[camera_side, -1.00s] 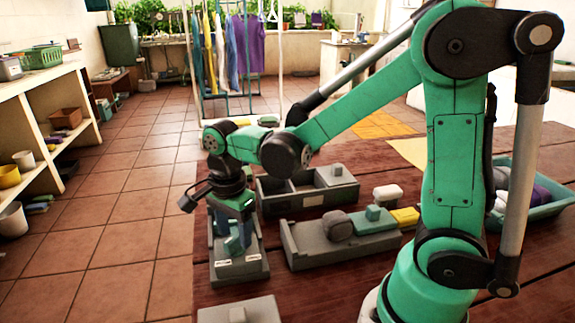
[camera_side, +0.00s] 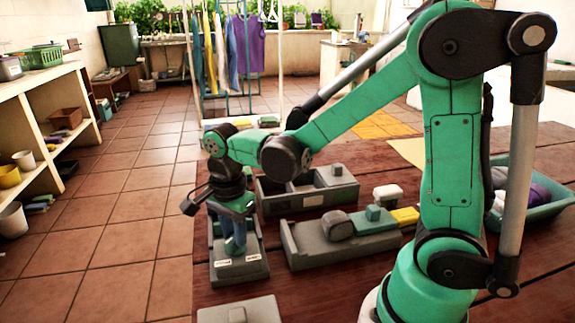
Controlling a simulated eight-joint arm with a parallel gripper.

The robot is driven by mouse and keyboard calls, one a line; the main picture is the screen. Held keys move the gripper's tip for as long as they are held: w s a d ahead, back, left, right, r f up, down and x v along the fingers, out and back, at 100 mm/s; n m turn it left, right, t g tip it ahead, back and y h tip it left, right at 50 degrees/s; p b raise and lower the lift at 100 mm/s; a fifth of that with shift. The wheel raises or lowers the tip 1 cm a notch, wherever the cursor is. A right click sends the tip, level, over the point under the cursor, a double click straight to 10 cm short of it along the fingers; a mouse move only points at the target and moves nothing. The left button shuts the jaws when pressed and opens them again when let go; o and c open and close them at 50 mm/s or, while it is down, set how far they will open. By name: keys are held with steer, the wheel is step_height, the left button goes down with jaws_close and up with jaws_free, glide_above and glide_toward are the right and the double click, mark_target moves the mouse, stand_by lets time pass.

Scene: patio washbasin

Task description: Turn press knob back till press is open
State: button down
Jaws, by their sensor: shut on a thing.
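My gripper (camera_side: 235,248) points down into a grey open-topped fixture (camera_side: 252,274) at the left edge of the table. Its blue-grey fingers are shut on the press knob, which they hide. Two small white labels show on the fixture in front of the fingers. To the right, a long grey unit (camera_side: 300,262) carries a rounded dark grey block (camera_side: 336,226) and a teal-green block (camera_side: 368,222) with a raised stub. A yellow piece (camera_side: 405,216) lies at its right end. I cannot tell from this view how far the press is open.
A grey compartment box (camera_side: 309,199) stands behind the long unit, with a small white-topped block (camera_side: 387,193) to its right. A flat grey piece (camera_side: 238,313) lies at the front edge. A teal basin (camera_side: 545,217) with cloths is at the right.

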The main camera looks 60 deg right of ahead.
steer(key=n, duration=0.3)
steer(key=shift+n, duration=0.3)
steer(key=n, duration=0.4)
steer(key=shift+n, duration=0.3)
steer(key=n, duration=0.4)
steer(key=shift+n, duration=2.4)
steer(key=c, duration=0.7)
jaws_free()
steer(key=shift+r, duration=0.1)
